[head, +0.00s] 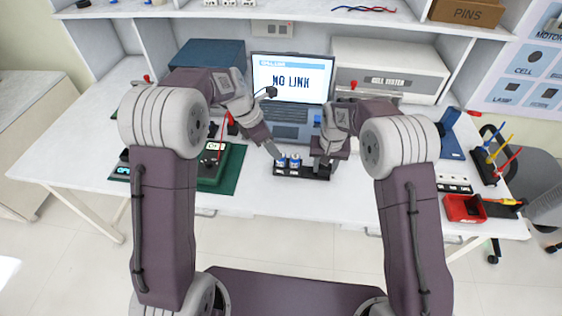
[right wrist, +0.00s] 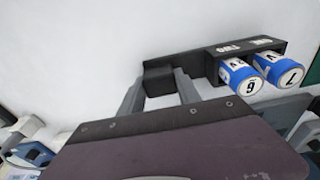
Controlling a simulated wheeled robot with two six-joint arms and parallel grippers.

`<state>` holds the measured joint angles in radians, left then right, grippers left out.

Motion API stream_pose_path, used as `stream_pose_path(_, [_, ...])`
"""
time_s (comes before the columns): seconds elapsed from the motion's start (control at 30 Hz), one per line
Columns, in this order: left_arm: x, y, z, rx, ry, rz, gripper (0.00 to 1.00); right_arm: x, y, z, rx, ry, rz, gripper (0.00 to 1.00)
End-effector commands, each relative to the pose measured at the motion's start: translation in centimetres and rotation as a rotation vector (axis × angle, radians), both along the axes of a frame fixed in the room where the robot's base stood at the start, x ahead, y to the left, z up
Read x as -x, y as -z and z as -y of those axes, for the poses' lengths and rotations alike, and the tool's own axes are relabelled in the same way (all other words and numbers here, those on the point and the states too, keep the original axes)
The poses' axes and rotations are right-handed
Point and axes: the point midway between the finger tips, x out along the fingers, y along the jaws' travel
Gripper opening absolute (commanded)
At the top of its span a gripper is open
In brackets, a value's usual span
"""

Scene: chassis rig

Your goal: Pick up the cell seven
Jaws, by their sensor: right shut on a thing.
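Cell seven (right wrist: 283,72) is a blue and white cylinder with a 7 on its end. It sits in the black holder (right wrist: 190,68) by the slot marked ONE. Cell six (right wrist: 240,77) sits beside it by TWO. In the head view cell seven (head: 281,161) is the left of the two cells, upright in the holder (head: 287,173). My right gripper (head: 322,162) is at the holder's right end. Its fingers (right wrist: 160,95) are shut on the black end block, apart from both cells. My left gripper (head: 277,154) is just above and left of cell seven; its finger gap is unclear.
A laptop (head: 291,76) reading NO LINK stands behind the holder. A cell tester (head: 388,72) is at back right. A green mat (head: 232,168) with a device lies left. A red tray (head: 464,208) sits at the front right edge. Bare tabletop lies in front.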

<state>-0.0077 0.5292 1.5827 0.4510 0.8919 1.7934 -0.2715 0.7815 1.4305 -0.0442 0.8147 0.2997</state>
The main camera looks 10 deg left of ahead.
Motion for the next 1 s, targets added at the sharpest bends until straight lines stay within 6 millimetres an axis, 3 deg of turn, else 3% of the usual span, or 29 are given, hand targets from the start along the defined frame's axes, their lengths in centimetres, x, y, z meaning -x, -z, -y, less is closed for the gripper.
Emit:
stream_pose_path(0.27, [-0.3, 1.7, 0.6, -0.001, 0.001, 0.000, 0.54, 0.0, 0.1, 0.0, 0.000, 0.001, -0.001, 0.00])
stream_pose_path(0.53, [-1.0, 5.6, 2.4, -0.002, 0.000, -0.001, 0.54, 0.0, 0.1, 0.0, 0.000, 0.001, 0.000, 0.00])
stream_pose_path(0.77, [-1.1, 6.0, 2.6, -0.002, 0.000, 0.002, 0.54, 0.0, 0.1, 0.0, 0.000, 0.001, 0.000, 0.00])
stream_pose_path(0.8, [-1.1, 6.0, 2.6, -0.002, 0.000, 0.002, 0.51, 0.0, 0.1, 0.0, 0.000, 0.001, 0.000, 0.00])
stream_pose_path(1.0, [-1.1, 6.0, 2.5, -0.002, 0.000, 0.002, 0.00, 0.0, 0.1, 0.0, 0.000, 0.001, 0.001, 0.00])
